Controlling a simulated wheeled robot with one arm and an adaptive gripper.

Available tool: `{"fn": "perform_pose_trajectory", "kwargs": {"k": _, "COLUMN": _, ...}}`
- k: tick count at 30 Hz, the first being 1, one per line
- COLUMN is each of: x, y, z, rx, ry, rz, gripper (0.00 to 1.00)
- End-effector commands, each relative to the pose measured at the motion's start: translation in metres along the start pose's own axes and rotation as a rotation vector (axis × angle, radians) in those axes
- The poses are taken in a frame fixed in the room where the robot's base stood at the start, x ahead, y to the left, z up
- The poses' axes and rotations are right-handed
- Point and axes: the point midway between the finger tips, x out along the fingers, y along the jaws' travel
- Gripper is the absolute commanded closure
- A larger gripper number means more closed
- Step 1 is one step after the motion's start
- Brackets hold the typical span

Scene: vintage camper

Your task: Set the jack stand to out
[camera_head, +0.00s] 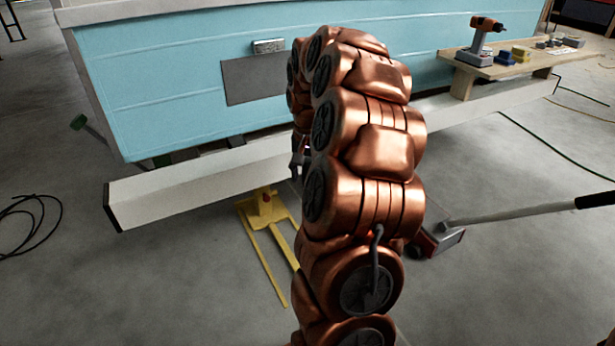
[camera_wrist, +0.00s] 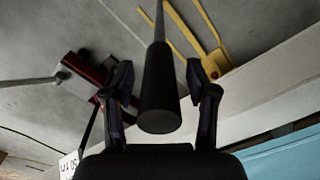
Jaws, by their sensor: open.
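A yellow stand (camera_head: 264,208) with long floor legs is on the concrete in front of the white bumper; it also shows at the upper right of the wrist view (camera_wrist: 213,62). In the wrist view a grey rod with a thick black grip (camera_wrist: 160,95) comes down between the two fingers of my gripper (camera_wrist: 158,75). The fingers are open, one on each side of the grip, with gaps visible. What the rod joins is out of frame. In the head view my gripper (camera_head: 299,160) is mostly hidden behind my copper arm, near the bumper.
The light blue camper (camera_head: 180,85) and its white bumper (camera_head: 200,180) span the back. A red floor jack (camera_head: 436,240) with a long handle lies to the right. A wooden shelf (camera_head: 500,66) holds an orange drill (camera_head: 484,35). Cables lie on the floor; the front left is clear.

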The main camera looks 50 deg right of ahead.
Motion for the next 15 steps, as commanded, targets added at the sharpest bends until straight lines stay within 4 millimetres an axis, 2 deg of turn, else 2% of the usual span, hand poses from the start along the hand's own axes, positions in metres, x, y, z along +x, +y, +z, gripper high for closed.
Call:
{"fn": "perform_pose_trajectory", "kwargs": {"k": 5, "x": -0.0004, "y": 0.0002, "z": 0.0, "rx": 0.0, "ry": 0.0, "rz": 0.0, "gripper": 0.43}}
{"fn": "perform_pose_trajectory", "kwargs": {"k": 15, "x": -0.0004, "y": 0.0003, "z": 0.0002, "rx": 0.0, "ry": -0.001, "rz": 0.0, "gripper": 0.78}}
